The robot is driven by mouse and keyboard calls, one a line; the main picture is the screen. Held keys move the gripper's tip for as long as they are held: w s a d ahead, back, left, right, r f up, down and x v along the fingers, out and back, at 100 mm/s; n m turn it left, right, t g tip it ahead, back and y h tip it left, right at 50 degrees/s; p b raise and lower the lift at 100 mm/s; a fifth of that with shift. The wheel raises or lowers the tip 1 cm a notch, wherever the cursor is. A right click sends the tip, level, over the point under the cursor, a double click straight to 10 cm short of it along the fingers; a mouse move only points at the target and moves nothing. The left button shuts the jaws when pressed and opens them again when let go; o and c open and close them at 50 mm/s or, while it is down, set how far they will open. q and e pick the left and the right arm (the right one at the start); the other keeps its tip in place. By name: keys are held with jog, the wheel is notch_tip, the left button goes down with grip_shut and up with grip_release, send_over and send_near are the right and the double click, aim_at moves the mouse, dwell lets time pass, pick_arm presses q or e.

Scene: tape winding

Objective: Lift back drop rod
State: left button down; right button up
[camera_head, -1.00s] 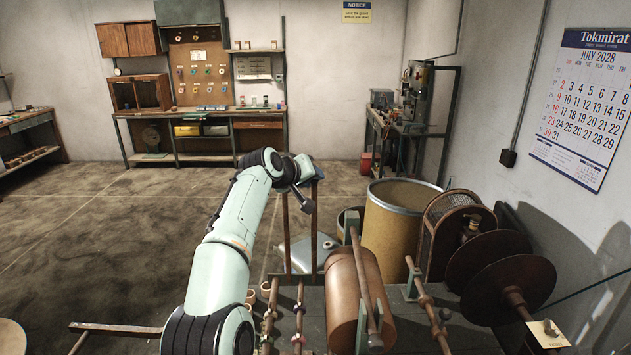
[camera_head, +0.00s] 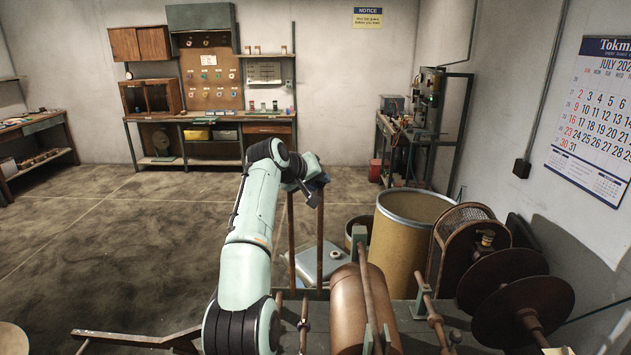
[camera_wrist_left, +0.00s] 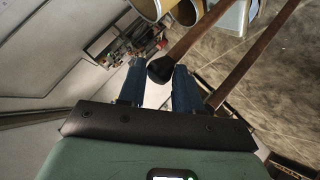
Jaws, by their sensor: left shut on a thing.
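My left gripper (camera_head: 318,184) is at the top of two upright brown bars beyond the machine. In the left wrist view its blue fingers (camera_wrist_left: 160,90) are shut around the dark, rounded end (camera_wrist_left: 159,70) of the back drop rod. A brown bar (camera_wrist_left: 195,38) runs up and right from that end. A second brown bar (camera_wrist_left: 255,58) runs roughly parallel, to the right. In the head view the bars show as a left upright (camera_head: 291,240) and a right upright (camera_head: 320,235). The arm and wrist partly hide their tops. My right gripper is not in view.
A brown roller (camera_head: 352,305) and the machine's rods (camera_head: 425,295) stand close, right of my arm. A large fibre drum (camera_head: 408,240) and dark discs (camera_head: 520,310) are further right. A pale metal container (camera_head: 325,262) sits behind the uprights. The floor on the left is mostly clear.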

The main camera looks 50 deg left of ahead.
pick_arm(q)
jog(key=c, duration=0.9)
grip_release()
jog(key=shift+w+d+f, duration=0.2)
jog(key=shift+d, duration=0.05)
jog(key=shift+o, duration=0.5)
jog(key=shift+w, duration=0.15)
jog(key=v, duration=1.3)
jog(key=shift+r, duration=0.2)
